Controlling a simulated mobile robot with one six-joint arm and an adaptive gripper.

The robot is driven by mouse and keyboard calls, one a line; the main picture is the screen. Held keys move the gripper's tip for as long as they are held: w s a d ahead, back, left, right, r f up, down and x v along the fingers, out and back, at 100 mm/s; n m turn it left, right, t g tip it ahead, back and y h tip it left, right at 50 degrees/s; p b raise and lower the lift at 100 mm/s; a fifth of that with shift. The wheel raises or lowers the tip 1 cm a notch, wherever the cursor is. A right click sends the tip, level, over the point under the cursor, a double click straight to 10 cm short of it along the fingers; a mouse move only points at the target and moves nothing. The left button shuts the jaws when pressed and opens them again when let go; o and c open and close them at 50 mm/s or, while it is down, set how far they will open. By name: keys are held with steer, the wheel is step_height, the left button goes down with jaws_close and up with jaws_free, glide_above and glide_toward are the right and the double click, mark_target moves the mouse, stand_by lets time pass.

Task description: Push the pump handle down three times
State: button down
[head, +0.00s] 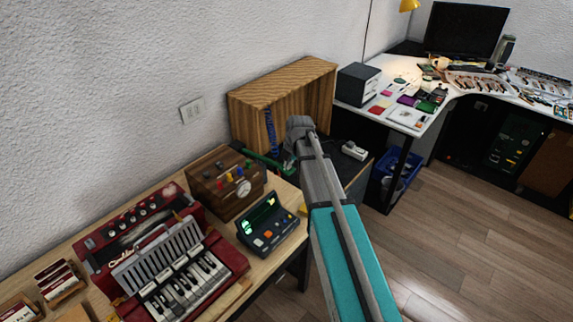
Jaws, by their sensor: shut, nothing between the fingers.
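I cannot make out a pump handle for certain. A green bar-like part (262,160) lies at the far end of the wooden bench, just left of my arm; I cannot tell if it belongs to a pump. A blue upright strip (271,132) stands behind it, in front of the wooden cabinet. My arm, grey with a teal section, reaches from the bottom edge up to a grey joint beside the cabinet. My gripper's fingers do not show, and the arm covers part of the area behind it.
The bench holds a red accordion-like keyboard (180,280), a wooden box with knobs (226,182) and a dark device with a green screen (268,225). An open wooden cabinet (280,88) stands behind. A white desk (385,95) is at right. The wooden floor (470,230) is clear.

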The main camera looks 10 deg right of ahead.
mark_target(291, 172)
steer(key=f+b, duration=0.1)
steer(key=f, duration=0.1)
steer(key=f+b, duration=0.1)
steer(key=shift+s+d+f+b, duration=0.15)
steer(key=shift+s+b, duration=0.15)
steer(key=shift+b, duration=0.05)
steer(key=shift+s+d+f+b, duration=0.1)
steer(key=shift+s+b, duration=0.2)
steer(key=shift+s, duration=0.1)
steer(key=shift+r, duration=0.2)
steer(key=shift+d+r+p, duration=0.1)
steer(key=shift+r+p, duration=0.55)
steer(key=shift+p, duration=0.5)
steer(key=s+d+p+v, duration=0.1)
steer(key=p+v, duration=1)
steer(key=v, duration=0.1)
steer(key=shift+s+p, duration=0.15)
steer(key=shift+p, duration=0.15)
steer(key=shift+d+r, duration=0.1)
stand_by(1.2)
